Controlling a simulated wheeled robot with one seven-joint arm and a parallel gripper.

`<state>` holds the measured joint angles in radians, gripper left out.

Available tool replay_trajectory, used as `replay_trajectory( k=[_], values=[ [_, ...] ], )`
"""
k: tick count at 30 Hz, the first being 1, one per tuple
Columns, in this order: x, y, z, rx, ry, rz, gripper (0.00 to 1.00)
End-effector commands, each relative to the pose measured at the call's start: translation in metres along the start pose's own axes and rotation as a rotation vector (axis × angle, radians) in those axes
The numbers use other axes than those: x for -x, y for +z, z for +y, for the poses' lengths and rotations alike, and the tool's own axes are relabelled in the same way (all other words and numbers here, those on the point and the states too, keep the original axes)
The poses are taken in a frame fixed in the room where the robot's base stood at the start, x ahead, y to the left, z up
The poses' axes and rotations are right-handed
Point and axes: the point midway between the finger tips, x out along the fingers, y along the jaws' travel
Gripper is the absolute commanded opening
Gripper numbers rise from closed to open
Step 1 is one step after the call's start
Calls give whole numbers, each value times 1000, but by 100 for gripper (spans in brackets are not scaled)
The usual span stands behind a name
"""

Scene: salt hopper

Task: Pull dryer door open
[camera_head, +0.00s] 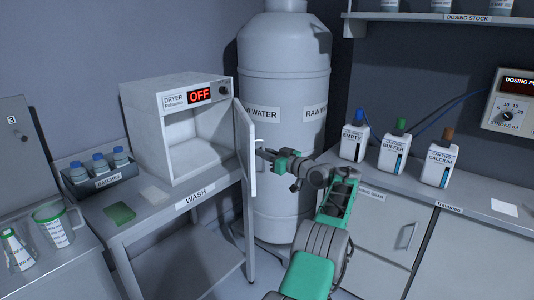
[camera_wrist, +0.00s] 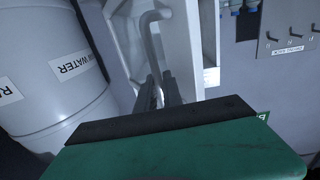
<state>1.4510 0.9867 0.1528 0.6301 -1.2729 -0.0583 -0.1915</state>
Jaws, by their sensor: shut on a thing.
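The white dryer (camera_head: 162,135) stands on the wash table, with a red OFF display on its top panel. Its door (camera_head: 245,148) is swung open at the right side and juts toward the front, so the empty inside shows. My gripper (camera_head: 266,155) is at the door's outer face, right of the dryer. In the wrist view the grey bar handle (camera_wrist: 150,40) runs down from the door (camera_wrist: 188,45) to between my two dark fingers (camera_wrist: 158,92), which are shut on it. The exact contact is small and dark.
A large raw water tank (camera_head: 284,90) stands close behind the door and my gripper. A rack of blue-capped bottles (camera_head: 100,182), a green pad (camera_head: 119,213) and a white pad (camera_head: 155,196) are on the left. Several bottles stand on the right counter (camera_head: 375,185).

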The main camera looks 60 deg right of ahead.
Motion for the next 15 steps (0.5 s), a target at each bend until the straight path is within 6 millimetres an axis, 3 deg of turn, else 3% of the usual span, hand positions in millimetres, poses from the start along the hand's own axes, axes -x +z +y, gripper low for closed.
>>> replay_trajectory(
  k=[9, 10, 15],
  values=[
    [-4, -4, -3, 4, -5, 4, 0],
    [-4, -4, -3, 4, -4, 4, 12],
    [-2, -2, -1, 2, -2, 3, 20]
  ],
)
